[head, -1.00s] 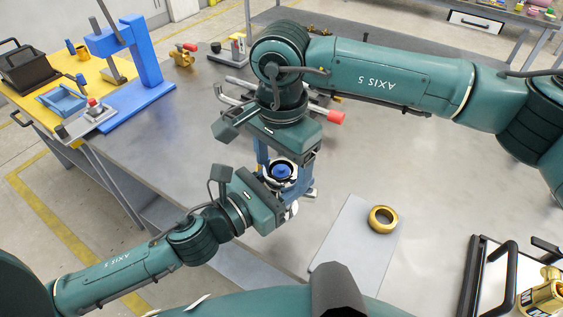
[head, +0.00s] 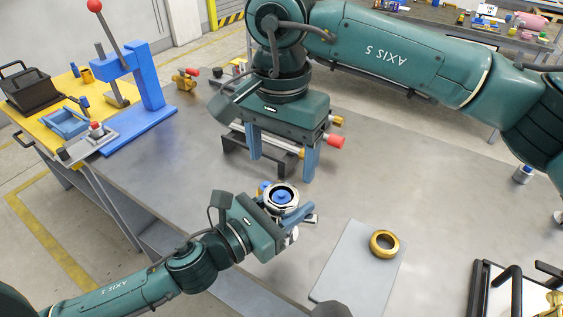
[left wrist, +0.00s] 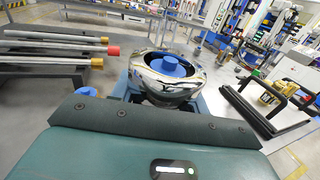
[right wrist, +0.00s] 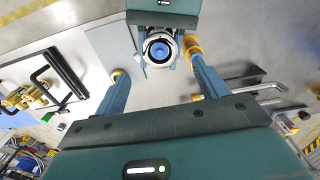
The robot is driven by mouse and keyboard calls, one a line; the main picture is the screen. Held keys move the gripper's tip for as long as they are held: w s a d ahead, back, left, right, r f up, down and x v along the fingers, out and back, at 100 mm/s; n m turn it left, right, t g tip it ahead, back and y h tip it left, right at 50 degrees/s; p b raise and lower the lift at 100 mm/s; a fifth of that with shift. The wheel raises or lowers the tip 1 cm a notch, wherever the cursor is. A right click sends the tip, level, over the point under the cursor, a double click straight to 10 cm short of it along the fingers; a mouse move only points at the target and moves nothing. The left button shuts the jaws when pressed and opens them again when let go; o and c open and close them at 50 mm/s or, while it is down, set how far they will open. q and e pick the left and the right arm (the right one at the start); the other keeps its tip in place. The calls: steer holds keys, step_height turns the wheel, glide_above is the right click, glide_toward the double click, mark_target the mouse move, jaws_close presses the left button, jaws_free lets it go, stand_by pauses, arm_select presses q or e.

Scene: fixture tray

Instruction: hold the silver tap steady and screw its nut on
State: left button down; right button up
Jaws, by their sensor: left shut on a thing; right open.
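The silver tap (head: 283,197) shows a shiny round ring around a blue centre. It also shows in the left wrist view (left wrist: 168,80) and the right wrist view (right wrist: 160,51). My left gripper (head: 294,213) is shut on it from the near side. The ring surrounds the blue centre; I cannot tell whether this ring is the nut or how it sits on the thread. My right gripper (head: 283,160) is open and empty, apart from the tap and beyond it in the head view, fingers pointing down. The tap's lower part is hidden by my left gripper.
A brass ring (head: 384,243) lies on a grey mat (head: 345,262) to the right. A dark rack with rods and a red end (head: 335,141) stands behind the tap. A black-handled tray (head: 478,290) is at the lower right.

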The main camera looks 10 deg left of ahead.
mark_target(282, 197)
steer(key=shift+f, duration=0.1)
steer(key=shift+f, duration=3.9)
steer(key=shift+c, duration=0.2)
steer(key=c, duration=1.1)
steer(key=m, duration=0.3)
steer(key=shift+o, duration=0.2)
steer(key=m, duration=0.4)
steer(key=shift+m, duration=0.4)
steer(key=shift+o, duration=0.3)
steer(key=m, duration=0.6)
